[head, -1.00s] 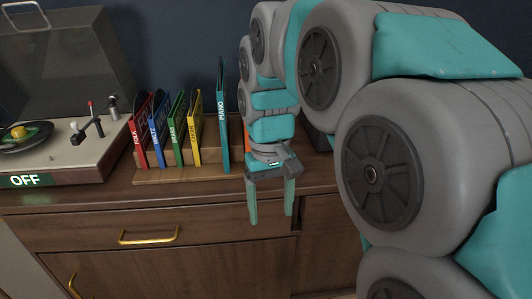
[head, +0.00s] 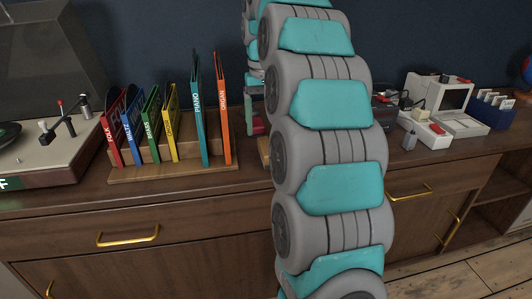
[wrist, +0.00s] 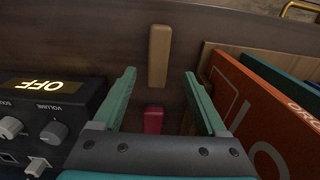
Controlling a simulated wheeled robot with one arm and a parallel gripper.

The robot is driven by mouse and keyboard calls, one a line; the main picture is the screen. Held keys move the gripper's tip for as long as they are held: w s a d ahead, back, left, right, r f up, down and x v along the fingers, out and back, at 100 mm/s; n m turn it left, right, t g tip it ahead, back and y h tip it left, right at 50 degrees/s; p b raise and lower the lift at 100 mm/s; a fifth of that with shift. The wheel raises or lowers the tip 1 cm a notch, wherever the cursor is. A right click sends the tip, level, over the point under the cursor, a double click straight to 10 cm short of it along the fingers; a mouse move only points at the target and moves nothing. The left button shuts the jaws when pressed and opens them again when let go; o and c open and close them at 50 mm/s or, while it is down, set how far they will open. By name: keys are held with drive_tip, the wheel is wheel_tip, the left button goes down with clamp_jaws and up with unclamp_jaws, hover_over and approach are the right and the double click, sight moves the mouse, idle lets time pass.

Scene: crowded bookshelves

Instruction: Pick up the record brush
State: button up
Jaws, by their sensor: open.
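A tan, elongated wooden block (wrist: 159,56), which looks like the record brush, lies on the dark wooden top in the wrist view. In the head view a tan piece (head: 263,149) shows at the left edge of my arm. My gripper (wrist: 160,75) is open and empty, one green finger on each side of the block's near end in the picture. I cannot tell the height between them. In the head view my gripper (head: 254,108) is mostly hidden behind my arm. A small dark red object (wrist: 153,120) sits nearer my palm in the wrist view and also shows in the head view (head: 257,126).
A wooden rack (head: 180,172) of coloured dividers stands left of my arm; its orange divider (wrist: 262,118) is close to my right finger. A black device with an OFF display (wrist: 48,112) is on the wrist view's left. A turntable (head: 48,150) is farther left.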

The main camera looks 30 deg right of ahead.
sight(266, 145)
drive_tip(key=shift+s+d+f, duration=0.1)
drive_tip(key=shift+s+f, duration=0.05)
drive_tip(key=shift+f, duration=1.5)
drive_tip(key=shift+s+f, duration=0.1)
drive_tip(key=shift+f, duration=1.55)
drive_tip(key=shift+c, duration=0.3)
clamp_jaws()
